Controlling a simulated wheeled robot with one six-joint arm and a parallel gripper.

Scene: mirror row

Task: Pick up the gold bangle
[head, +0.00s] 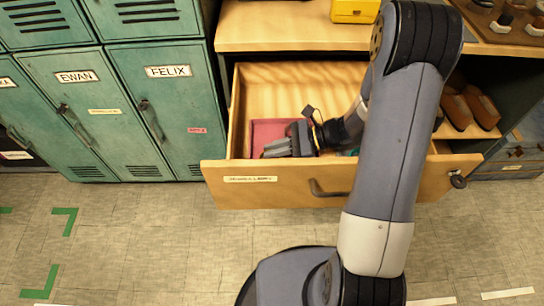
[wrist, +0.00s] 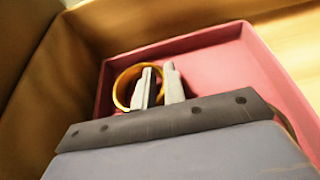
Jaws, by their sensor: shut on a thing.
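The gold bangle (wrist: 117,84) shows in the wrist view as a ring at the left part of a pink tray (wrist: 226,66). My gripper (wrist: 159,78) is shut on the bangle's right side, with the left finger within the ring and the other outside it. Whether the bangle still touches the tray I cannot tell. In the head view my gripper (head: 270,149) is low inside the open wooden drawer (head: 222,184), at the front of the pink tray (head: 266,130). The bangle cannot be made out in the head view.
Green lockers (head: 125,100) stand left of the drawer. A yellow box (head: 354,10) is on the wooden top above. Brown shoes (head: 470,107) sit on a shelf to the right. The drawer walls stand close around my gripper; the floor in front is mostly clear.

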